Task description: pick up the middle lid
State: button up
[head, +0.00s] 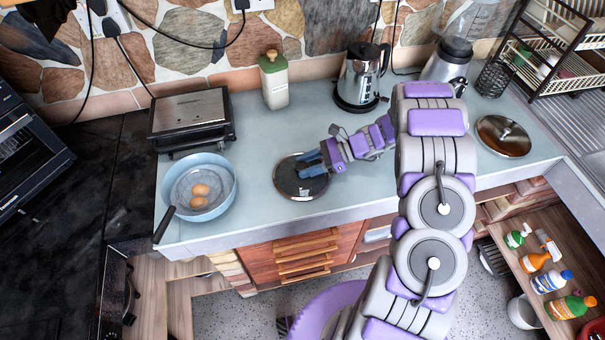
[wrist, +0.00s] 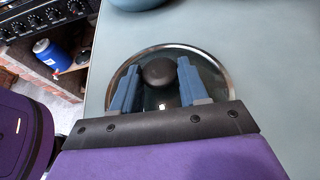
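The lid (head: 288,184) lies flat on the pale counter, between the blue pan on the left and another lid on the right. It is round, dark glass with a metal rim. My gripper (head: 313,164) is over it and hides part of it in the head view. In the wrist view, the lid (wrist: 213,68) has a round dark knob (wrist: 157,71). The blue fingers of my gripper (wrist: 156,82) are open, one on each side of the knob, with gaps visible. I cannot tell the exact height of the fingertips.
A blue pan (head: 222,200) with eggs is left of the lid. Another lid (head: 503,137) lies to the right. A grill (head: 192,117), a green-capped canister (head: 274,82) and a kettle (head: 361,75) stand behind. The counter's front edge (head: 255,238) is close in front.

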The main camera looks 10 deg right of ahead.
jog(key=shift+s+f, duration=0.1)
jog(key=shift+f, duration=0.05)
jog(key=c, duration=0.6)
jog(key=shift+o, duration=0.2)
